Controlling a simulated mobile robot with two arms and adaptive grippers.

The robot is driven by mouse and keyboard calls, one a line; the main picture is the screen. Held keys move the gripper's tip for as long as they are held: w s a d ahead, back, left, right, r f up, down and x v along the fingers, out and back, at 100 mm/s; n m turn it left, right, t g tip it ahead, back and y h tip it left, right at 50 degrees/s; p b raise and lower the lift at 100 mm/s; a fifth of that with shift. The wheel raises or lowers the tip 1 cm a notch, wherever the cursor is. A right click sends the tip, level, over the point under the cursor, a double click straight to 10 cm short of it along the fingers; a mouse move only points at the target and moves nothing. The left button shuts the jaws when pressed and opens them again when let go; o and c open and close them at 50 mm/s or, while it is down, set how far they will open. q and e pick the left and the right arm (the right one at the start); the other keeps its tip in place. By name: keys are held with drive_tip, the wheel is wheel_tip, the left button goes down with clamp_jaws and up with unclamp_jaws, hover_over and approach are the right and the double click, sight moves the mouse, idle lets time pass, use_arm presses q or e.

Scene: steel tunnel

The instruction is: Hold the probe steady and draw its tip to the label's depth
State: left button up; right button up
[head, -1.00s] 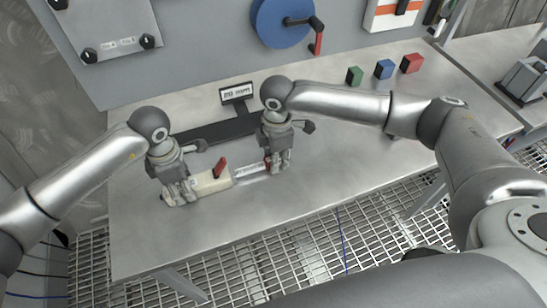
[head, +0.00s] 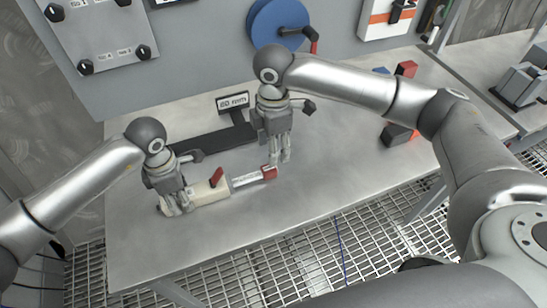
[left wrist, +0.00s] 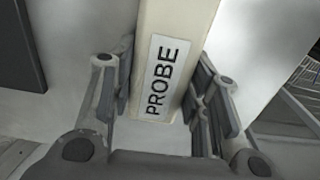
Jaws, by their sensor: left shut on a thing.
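The cream probe (head: 206,193) lies on the steel bench with a red lever (head: 216,177) on top, a marked pale shaft (head: 246,179) and a red tip (head: 269,172) at its right end. My left gripper (head: 178,208) is shut around its left end. The left wrist view shows the body with a PROBE sticker (left wrist: 162,78) between the fingers. My right gripper (head: 281,160) is just behind and right of the red tip, seemingly apart from it; its finger gap is unclear. The depth label (head: 234,102) stands behind, its number in mm too small to read surely.
A dark flat strip (head: 205,138) lies behind the probe. A red block (head: 405,68) and a blue block (head: 382,70) stand at the back right. A dark and red shape (head: 397,134) shows under my right forearm. The bench front is clear.

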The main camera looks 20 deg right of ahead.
drive_tip(key=shift+r, duration=1.6)
use_arm(q)
drive_tip(key=o, duration=1.2)
